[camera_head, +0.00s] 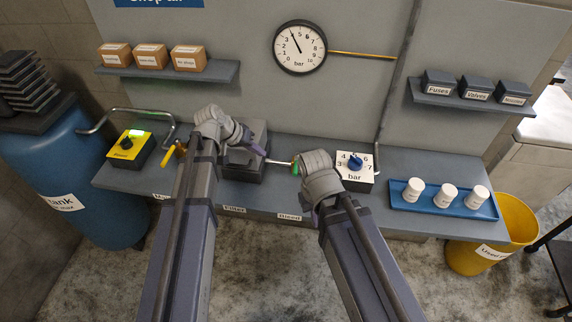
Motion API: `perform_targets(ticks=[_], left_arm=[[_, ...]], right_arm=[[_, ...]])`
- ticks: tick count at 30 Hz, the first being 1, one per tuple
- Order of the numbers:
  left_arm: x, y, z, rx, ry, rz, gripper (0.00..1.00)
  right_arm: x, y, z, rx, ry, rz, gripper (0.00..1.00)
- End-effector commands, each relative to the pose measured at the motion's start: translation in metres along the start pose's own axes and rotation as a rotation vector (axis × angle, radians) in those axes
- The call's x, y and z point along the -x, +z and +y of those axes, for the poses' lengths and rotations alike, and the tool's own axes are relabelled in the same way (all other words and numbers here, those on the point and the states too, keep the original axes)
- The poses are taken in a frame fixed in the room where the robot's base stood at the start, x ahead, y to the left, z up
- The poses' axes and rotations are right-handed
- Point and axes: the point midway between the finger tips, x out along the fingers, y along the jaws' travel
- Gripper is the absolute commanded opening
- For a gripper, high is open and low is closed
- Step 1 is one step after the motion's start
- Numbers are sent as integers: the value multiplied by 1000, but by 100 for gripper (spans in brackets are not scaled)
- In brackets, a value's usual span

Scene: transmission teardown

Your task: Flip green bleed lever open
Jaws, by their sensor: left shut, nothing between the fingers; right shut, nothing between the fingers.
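The green bleed lever (295,168) shows as a small upright green piece at the end of a thin silver pipe (279,162), above the "Bleed" label (289,216). My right gripper (317,172) is just right of the lever; its wrist hides its fingertips and part of the valve, so I cannot tell whether they touch. My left gripper (249,146) is shut and empty over the dark filter block (246,168), left of the lever and apart from it.
A yellow lever (172,155) is left of my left arm. A yellow switch box (130,149), a blue-knobbed bar regulator (355,165) and a blue tray (444,209) of white cups stand on the bench. The wall gauge (300,47) reads about 4 bar.

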Motion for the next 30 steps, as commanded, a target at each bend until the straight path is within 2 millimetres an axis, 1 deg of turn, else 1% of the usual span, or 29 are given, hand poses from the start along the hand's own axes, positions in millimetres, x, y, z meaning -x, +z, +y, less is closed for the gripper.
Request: perform_targets(ticks=[4, 8, 18, 25, 27, 30], left_arm=[[-3, 1, 0, 0, 0, -1, 0], [-16, 2, -2, 0, 0, -2, 0], [-74, 2, -2, -2, 1, -3, 0], [-108, 2, -2, -1, 0, -2, 0], [-110, 3, 11, -3, 0, -3, 0], [-116, 3, 21, -2, 0, -3, 0]], right_arm=[[-2, 0, 0, 0, 0, 0, 0], [-14, -1, -1, 0, 0, 0, 0], [-63, -4, -6, -2, 0, 0, 0], [-91, -5, -9, -3, 0, 0, 0], [-87, -5, -8, -3, 0, 0, 0], [-89, -5, -8, -2, 0, 0, 0]])
